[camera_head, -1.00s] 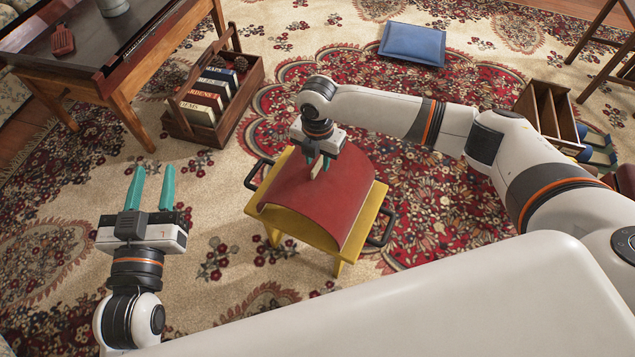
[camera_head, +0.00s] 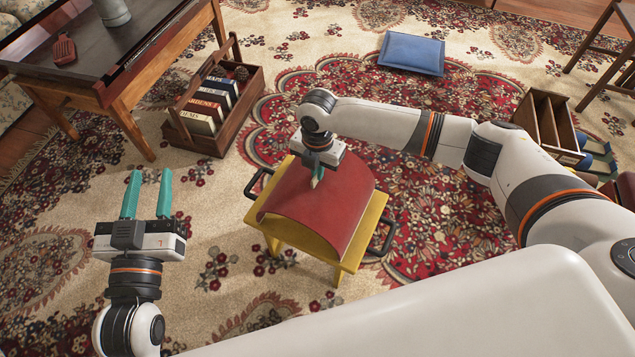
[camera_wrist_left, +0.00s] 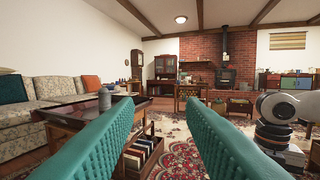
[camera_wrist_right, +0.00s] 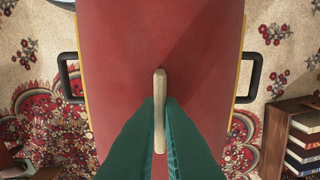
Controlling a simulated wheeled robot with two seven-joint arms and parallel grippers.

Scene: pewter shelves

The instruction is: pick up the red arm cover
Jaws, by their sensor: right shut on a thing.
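The red arm cover (camera_head: 312,208) is a curved red sheet lying arched over a yellow stool (camera_head: 350,262) with black side handles. It also fills the middle of the right wrist view (camera_wrist_right: 120,60). A pale wooden peg-like handle (camera_wrist_right: 160,85) stands up from its top. My right gripper (camera_head: 317,180) is above the cover, its green fingers shut on the handle. Whether the cover is lifted off the stool cannot be told. My left gripper (camera_head: 147,195) is open and empty, left of the stool, fingers pointing away; they also show in the left wrist view (camera_wrist_left: 160,130).
A wooden caddy with books (camera_head: 218,140) stands behind and left of the stool. A dark-topped table (camera_head: 150,40) is at the back left. A blue cushion (camera_head: 412,52) lies on the rug behind. A wooden divided box (camera_head: 547,122) is at the right.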

